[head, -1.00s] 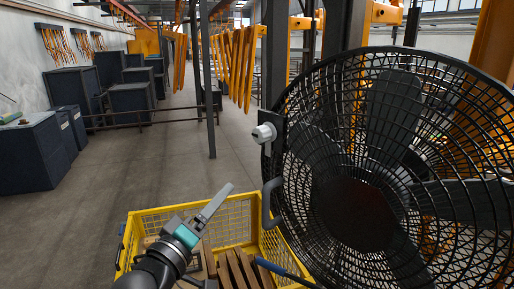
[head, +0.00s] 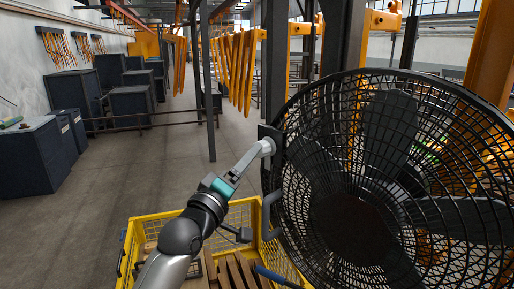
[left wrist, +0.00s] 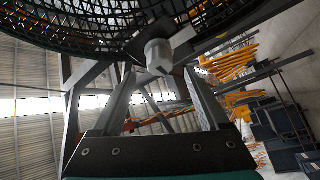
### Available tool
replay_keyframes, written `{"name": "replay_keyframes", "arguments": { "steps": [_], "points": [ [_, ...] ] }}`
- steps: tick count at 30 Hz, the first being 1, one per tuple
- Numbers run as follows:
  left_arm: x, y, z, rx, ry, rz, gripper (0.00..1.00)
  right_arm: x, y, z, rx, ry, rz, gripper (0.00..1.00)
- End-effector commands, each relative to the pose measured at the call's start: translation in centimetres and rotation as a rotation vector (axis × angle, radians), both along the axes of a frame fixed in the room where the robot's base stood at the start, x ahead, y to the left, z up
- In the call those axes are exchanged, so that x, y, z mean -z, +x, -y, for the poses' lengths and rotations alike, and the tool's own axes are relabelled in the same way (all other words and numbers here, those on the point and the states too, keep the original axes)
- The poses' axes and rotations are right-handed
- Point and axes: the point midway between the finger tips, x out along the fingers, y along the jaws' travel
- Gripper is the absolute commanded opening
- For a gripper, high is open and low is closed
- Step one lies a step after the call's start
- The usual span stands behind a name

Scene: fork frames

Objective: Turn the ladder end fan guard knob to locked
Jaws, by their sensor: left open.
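The fan guard (head: 350,225) is a large round black wire cage that fills the right of the head view. A pale grey knob (head: 268,146) sits on a dark plate at its left rim. In the left wrist view the knob (left wrist: 158,57) shows a round face with a lever pointing up and right. My left gripper (head: 254,157) is open, with its fingertips right at the knob. In the left wrist view its two fingers (left wrist: 160,78) stand on either side below the knob; I cannot tell whether they touch it. My right gripper is not in view.
A yellow crate (head: 133,240) with brown slats inside stands below my left arm. A dark handle (head: 268,215) juts from the fan's left side under the knob. Dark cabinets (head: 30,160) stand at the left, and the floor between is open.

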Motion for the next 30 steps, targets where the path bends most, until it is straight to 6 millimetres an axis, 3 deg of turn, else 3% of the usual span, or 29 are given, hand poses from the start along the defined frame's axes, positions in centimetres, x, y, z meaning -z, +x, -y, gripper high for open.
{"name": "replay_keyframes", "arguments": {
  "steps": [10, 24, 30],
  "points": [
    [-0.9, 3.5, 1.8, -0.001, 0.0, 0.0, 0.78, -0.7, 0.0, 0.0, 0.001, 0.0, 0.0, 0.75],
    [-1.0, 4.2, 2.2, -0.001, 0.0, 0.001, 0.78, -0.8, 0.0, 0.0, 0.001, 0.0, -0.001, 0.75],
    [-1.0, 4.2, 2.2, -0.001, 0.0, 0.0, 0.58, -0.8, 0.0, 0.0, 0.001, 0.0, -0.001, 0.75]
  ]
}}
